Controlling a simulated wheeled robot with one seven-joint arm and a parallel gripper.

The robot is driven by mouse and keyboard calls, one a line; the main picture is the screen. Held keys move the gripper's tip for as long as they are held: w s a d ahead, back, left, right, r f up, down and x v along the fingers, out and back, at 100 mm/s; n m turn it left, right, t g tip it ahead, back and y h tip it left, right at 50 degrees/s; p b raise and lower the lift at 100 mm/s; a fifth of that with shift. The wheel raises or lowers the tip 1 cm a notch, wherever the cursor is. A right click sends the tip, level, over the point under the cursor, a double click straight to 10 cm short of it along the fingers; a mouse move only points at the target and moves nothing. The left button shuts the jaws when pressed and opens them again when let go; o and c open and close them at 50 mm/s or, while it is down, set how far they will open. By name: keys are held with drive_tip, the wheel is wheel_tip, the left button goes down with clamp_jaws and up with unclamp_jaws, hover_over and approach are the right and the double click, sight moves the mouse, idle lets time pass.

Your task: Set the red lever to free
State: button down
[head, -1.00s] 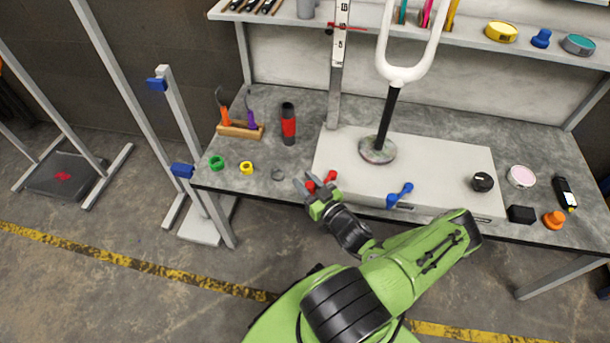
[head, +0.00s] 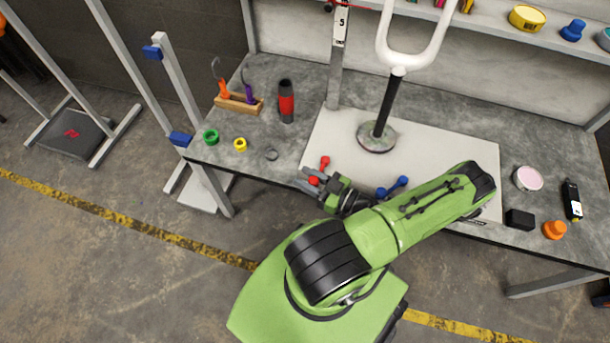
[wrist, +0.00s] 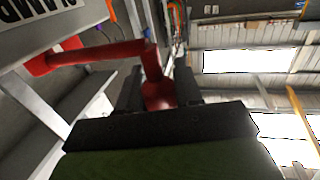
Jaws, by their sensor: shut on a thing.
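The red lever (head: 325,162) is on the front of the pale base plate (head: 430,150), near its left end. Its outer red end (head: 313,180) is at my gripper (head: 316,177). In the wrist view, the red lever (wrist: 95,55) runs from its mount at left to a bend and a rounded red grip (wrist: 158,92). My gripper (wrist: 158,88) is shut on that grip, with a dark finger on each side. A white label (wrist: 35,8) with upside-down dark letters sits by the lever's mount, partly cut off. I cannot read a lever position from it.
A blue lever (head: 392,187) is just right of my gripper, close to my arm. A post with a round foot (head: 377,136) stands on the plate. A grey ring (head: 271,155), yellow ring (head: 240,144) and green ring (head: 211,136) lie to the left.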

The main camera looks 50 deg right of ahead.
drive_tip(key=shift+r, duration=0.15)
drive_tip(key=c, duration=0.8)
unclamp_jaws()
wheel_tip(320, 180, up, 10)
drive_tip(key=p, duration=0.4)
drive_tip(key=shift+c, duration=0.6)
